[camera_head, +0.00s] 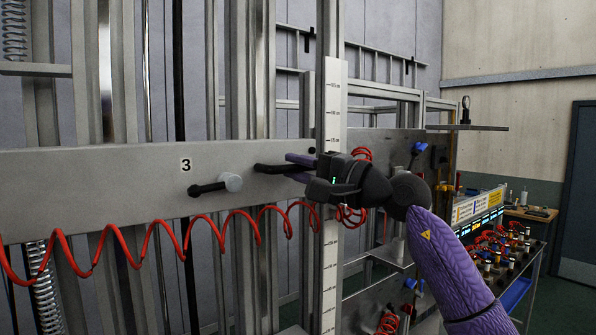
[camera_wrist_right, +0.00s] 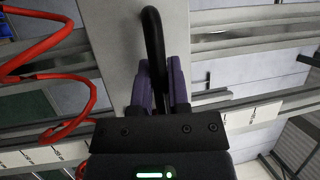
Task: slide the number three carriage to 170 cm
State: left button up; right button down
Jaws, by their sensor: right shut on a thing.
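The number three carriage (camera_head: 110,180) is a long grey horizontal plate marked "3", level across the left and middle of the head view. A black bar handle (camera_head: 270,169) sticks out from it, and a grey knob with a black lever (camera_head: 216,186) sits to its left. My right gripper (camera_head: 293,168) is shut on the handle; the wrist view shows the handle (camera_wrist_right: 152,40) between its purple fingers. A white upright scale (camera_head: 330,270) stands behind my right gripper, its markings too small to read. My left gripper is not in view.
A coiled red hose (camera_head: 145,240) hangs in front of the plate's lower side. Metal uprights (camera_head: 250,70) stand behind it. At the right are a bench with several coloured fittings (camera_head: 500,240) and a dark door (camera_head: 580,190).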

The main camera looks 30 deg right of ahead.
jog(key=c, duration=0.6)
grip_release()
jog(key=shift+f, duration=0.1)
jog(key=b+v, duration=0.6)
jog(key=v, duration=0.4)
jog(key=shift+b, duration=0.3)
jog(key=shift+d, duration=0.1)
